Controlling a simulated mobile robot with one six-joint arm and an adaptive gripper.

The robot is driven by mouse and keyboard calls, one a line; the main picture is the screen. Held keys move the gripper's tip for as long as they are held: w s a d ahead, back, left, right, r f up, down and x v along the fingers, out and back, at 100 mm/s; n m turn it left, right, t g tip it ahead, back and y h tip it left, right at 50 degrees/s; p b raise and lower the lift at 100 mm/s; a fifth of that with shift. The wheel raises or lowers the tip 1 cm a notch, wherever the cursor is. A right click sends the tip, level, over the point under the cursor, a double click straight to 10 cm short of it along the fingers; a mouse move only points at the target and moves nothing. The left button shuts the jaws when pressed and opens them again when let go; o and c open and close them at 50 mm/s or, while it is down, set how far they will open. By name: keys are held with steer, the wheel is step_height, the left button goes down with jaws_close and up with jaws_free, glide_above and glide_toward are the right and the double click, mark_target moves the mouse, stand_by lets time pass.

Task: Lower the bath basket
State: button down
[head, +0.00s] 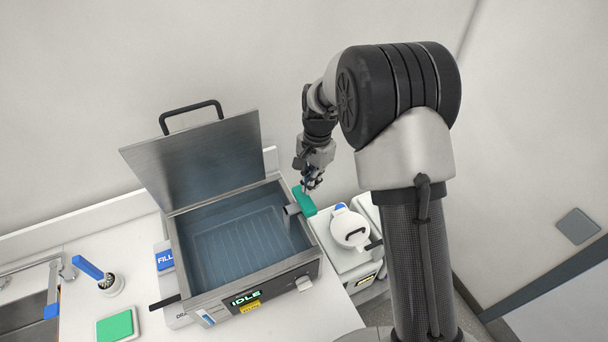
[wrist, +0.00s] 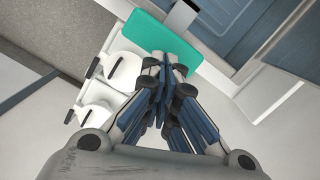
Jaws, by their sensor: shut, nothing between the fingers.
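The steel bath (head: 186,258) stands on the bench with its lid (head: 200,160) raised. A faint ribbed rectangle (head: 235,245) shows low inside it; I cannot tell if this is the basket. A green paddle (head: 304,201) sticks out over the bath's right rim on a grey stub (head: 292,209). My gripper (head: 312,184) is shut and empty, just above and beside the green paddle. In the wrist view the shut fingers (wrist: 168,105) overlap the edge of the green paddle (wrist: 150,40); I cannot tell if they touch it.
A white lidded container (head: 349,228) stands right of the bath, below the paddle. The bath's front panel has an IDLE display (head: 246,298) and a knob (head: 304,283). A blue FILL label (head: 165,260) and a green pad (head: 116,326) are at left. A sink is far left.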

steer(key=shift+w+d+r, duration=0.15)
steer(key=shift+w+d, duration=0.2)
step_height(320, 180, up, 12)
steer(key=shift+w+d, duration=0.4)
steer(key=shift+d, duration=0.05)
stand_by(0.4)
